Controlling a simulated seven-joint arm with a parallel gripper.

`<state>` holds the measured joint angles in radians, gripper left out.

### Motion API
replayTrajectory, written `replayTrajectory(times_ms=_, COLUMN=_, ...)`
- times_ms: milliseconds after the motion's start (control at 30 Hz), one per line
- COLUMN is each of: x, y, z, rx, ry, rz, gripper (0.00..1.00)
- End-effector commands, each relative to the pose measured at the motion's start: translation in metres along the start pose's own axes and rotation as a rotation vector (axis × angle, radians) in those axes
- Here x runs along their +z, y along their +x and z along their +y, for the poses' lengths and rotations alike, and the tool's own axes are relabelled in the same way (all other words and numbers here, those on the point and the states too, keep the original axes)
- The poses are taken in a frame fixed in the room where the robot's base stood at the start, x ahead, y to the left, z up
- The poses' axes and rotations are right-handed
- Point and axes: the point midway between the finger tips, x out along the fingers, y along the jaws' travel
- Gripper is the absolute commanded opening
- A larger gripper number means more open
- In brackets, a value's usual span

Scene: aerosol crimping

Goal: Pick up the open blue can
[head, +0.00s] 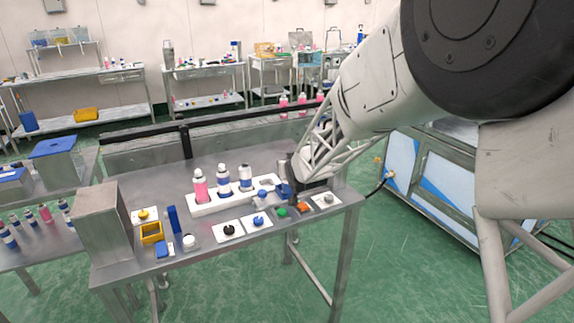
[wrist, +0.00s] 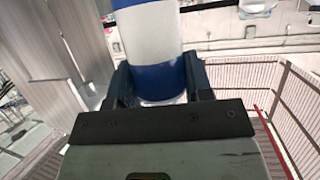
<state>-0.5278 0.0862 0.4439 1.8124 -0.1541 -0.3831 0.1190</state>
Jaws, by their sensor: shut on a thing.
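The blue can (wrist: 152,40), white with blue bands, stands between the two dark fingers of my gripper (wrist: 157,85) in the wrist view. The fingers are shut on its lower blue band. Its upper end is cut off by the picture edge, so I cannot see whether it is open. In the head view my gripper (head: 291,178) is low over the right part of the metal table (head: 165,178), at the right end of the white rack (head: 208,206). A small blue patch shows beside it; most of the held can is hidden there.
The rack holds a pink can (head: 200,188), a blue-and-white can (head: 224,180) and another white-and-blue one (head: 246,178). White pads and colored parts, including a green one (head: 282,212), line the front edge. A grey box (head: 103,222) stands at left. The table's back-left is clear.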

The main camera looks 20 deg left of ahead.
Motion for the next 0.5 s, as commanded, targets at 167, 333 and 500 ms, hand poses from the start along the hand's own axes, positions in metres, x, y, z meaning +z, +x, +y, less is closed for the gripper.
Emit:
replayTrajectory(times_ms=167, x=0.008, y=-0.028, z=-0.002, rx=0.0, ry=0.0, rz=0.0, gripper=0.06)
replayTrajectory(times_ms=333, x=0.016, y=-0.052, z=-0.003, rx=0.0, ry=0.001, rz=0.0, gripper=0.06)
replayTrajectory(times_ms=500, x=0.022, y=-0.076, z=-0.005, rx=0.0, ry=0.001, rz=0.001, gripper=0.06)
